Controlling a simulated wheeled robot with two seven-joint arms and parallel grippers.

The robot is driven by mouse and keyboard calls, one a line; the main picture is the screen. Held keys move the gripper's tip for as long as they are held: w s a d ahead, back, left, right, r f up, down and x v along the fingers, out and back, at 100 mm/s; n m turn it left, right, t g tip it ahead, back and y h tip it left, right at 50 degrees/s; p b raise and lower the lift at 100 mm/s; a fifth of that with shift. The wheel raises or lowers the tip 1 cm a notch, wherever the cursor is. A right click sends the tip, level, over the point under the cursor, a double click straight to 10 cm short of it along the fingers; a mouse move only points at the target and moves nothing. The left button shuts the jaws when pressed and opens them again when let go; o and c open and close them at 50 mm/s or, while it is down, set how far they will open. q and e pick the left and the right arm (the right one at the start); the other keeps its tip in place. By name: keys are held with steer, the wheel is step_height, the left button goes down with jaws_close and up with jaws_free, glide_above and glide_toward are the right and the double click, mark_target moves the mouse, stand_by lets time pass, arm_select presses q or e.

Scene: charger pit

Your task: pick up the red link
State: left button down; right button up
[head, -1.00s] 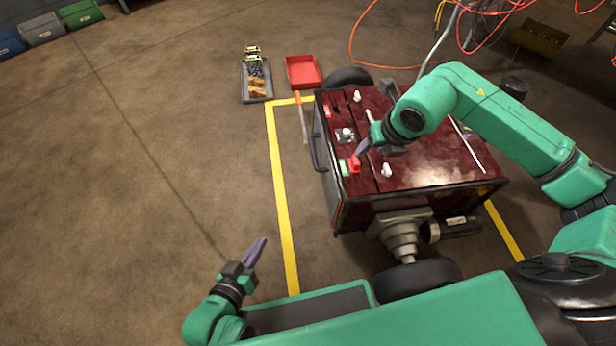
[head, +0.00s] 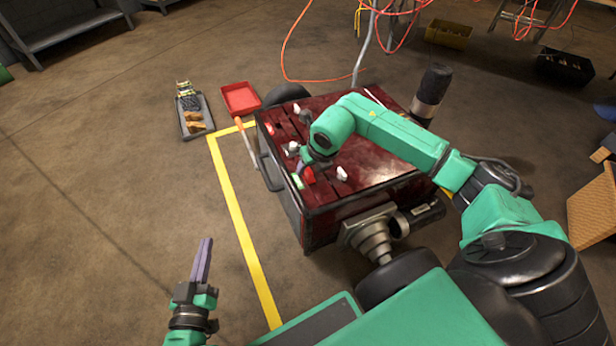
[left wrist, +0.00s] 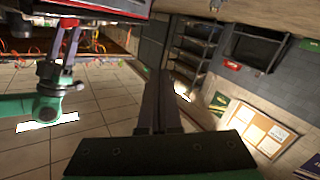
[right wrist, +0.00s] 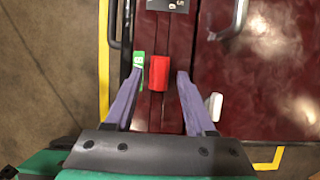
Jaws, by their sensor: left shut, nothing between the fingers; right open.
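The red link (head: 308,175) lies on the dark red top of the cart (head: 375,180), near its front left edge. In the right wrist view the red link (right wrist: 160,74) is a small red block between and just beyond the tips of my right gripper (right wrist: 162,78). The right gripper is open, one finger on each side of the link, with no contact that I can make out. In the head view my right gripper (head: 304,168) is partly hidden by its own arm. My left gripper (head: 203,258) is shut and empty, over the floor left of the cart.
A small green piece (right wrist: 138,68) sits by the right gripper's left fingertip, and a white knob (right wrist: 215,106) by its right finger. A black handle runs along the cart's side. A grey tray (head: 187,126) and a red tray (head: 240,98) lie on the floor behind.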

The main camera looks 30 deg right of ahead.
steer(key=shift+w+f, duration=0.25)
steer(key=shift+f, duration=0.3)
jaws_close()
arm_select(q)
steer(key=w+r+t, duration=0.1)
steer(key=w+r, duration=0.2)
steer(key=r, duration=0.2)
steer(key=shift+a+r+t+h, duration=0.2)
steer(key=shift+r+t+h, duration=0.1)
steer(key=shift+t, duration=0.1)
steer(key=shift+f, duration=0.15)
arm_select(e)
steer(key=shift+r, duration=0.2)
